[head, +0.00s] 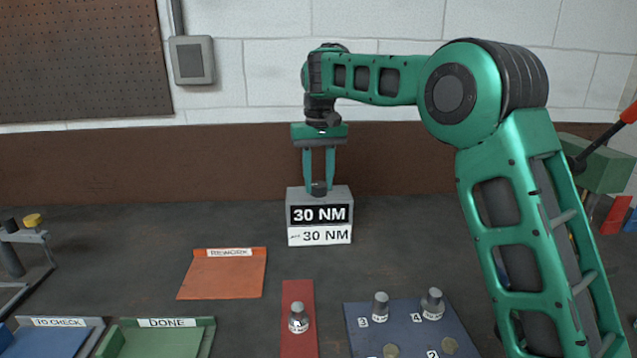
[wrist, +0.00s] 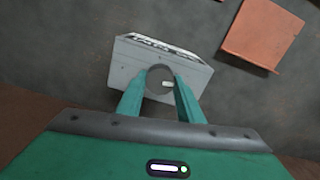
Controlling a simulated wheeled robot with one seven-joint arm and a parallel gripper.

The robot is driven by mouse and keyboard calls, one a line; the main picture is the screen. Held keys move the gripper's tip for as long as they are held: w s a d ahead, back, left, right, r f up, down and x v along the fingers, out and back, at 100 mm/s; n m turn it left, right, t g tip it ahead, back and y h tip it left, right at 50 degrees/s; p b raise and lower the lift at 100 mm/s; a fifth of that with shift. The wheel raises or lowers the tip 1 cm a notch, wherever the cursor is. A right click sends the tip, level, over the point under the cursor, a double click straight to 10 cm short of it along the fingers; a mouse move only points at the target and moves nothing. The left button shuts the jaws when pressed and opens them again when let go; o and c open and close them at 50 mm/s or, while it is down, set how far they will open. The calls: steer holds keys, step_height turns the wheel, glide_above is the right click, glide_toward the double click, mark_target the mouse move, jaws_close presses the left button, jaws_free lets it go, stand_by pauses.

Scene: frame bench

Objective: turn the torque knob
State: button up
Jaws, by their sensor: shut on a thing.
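The torque knob (head: 319,188) is a dark round knob on top of a grey box (head: 320,199). The box's front has a black display reading "30 NM" and a white label below it also reading "30 NM". My gripper (head: 319,184) points straight down over the box and is shut on the knob. In the wrist view the knob (wrist: 161,82) shows as a grey disc with a pale mark, between the two green fingers (wrist: 160,98). The fingers hide part of the knob's sides.
An orange "REWORK" mat (head: 222,275) lies left of the box. In front are a red strip (head: 298,340) with a fitting and a blue mat (head: 405,335) with several fittings. A green "DONE" tray (head: 160,341) and a "TO CHECK" tray (head: 55,340) stand front left. Bench around the box is clear.

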mark_target(319, 184)
steer(key=shift+w+d+r, duration=0.1)
steer(key=shift+w, duration=0.05)
steer(key=o, duration=1.1)
steer(key=shift+c, duration=0.2)
step_height(319, 184, up, 11)
steer(key=shift+f, duration=0.2)
